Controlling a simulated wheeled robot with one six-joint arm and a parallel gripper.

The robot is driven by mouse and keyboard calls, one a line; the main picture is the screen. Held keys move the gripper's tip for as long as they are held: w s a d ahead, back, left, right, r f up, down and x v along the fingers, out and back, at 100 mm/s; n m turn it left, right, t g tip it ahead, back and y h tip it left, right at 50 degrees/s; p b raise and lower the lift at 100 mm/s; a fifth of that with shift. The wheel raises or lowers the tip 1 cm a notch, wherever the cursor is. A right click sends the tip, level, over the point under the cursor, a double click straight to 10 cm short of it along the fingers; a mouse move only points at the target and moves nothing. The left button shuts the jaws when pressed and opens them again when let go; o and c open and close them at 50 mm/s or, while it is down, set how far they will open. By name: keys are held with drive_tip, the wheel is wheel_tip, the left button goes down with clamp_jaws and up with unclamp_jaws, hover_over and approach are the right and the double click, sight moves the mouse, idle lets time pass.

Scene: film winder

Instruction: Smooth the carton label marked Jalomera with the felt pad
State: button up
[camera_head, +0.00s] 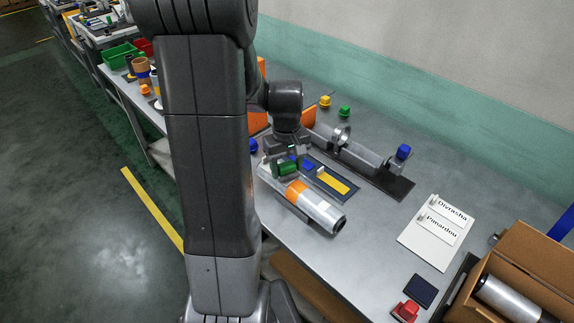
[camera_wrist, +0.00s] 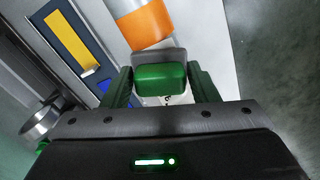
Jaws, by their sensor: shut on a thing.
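My gripper (camera_head: 284,160) is shut on a green-handled block with a grey base, apparently the felt pad (camera_wrist: 160,78); in the head view its green part (camera_head: 288,168) shows under the jaws. In the wrist view a white surface with a dark letter mark (camera_wrist: 172,100) shows just below the pad, mostly hidden by pad and gripper. I cannot read it as Jalomera, nor tell whether the pad touches it. A silver roll (camera_head: 322,212) with an orange band (camera_head: 296,192) lies beside the gripper; the band (camera_wrist: 146,25) is just beyond the pad in the wrist view.
A dark blue tray with a yellow strip (camera_head: 333,182) lies behind the roll. A winder (camera_head: 362,157) stands behind it. At right are a white board with Divrasha and Pimardou labels (camera_head: 428,246), a dark pad (camera_head: 420,291), a red-topped item (camera_head: 406,311) and an open carton (camera_head: 540,253).

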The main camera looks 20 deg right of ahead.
drive_tip(key=shift+f+b, duration=0.3)
drive_tip(key=shift+f, duration=0.1)
idle(0.5)
drive_tip(key=shift+w, duration=0.2)
drive_tip(key=shift+w+a, duration=0.2)
drive_tip(key=shift+w, duration=0.2)
drive_tip(key=shift+w, duration=0.1)
drive_tip(key=shift+w+a, duration=0.25)
drive_tip(key=shift+w, duration=0.15)
drive_tip(key=shift+w+a, duration=0.1)
idle(0.5)
drive_tip(key=shift+w+a, duration=0.15)
drive_tip(key=shift+w, duration=0.35)
drive_tip(key=shift+w, duration=0.15)
drive_tip(key=shift+w+a+p, duration=0.2)
drive_tip(key=shift+w+p, duration=0.1)
drive_tip(key=shift+w, duration=0.1)
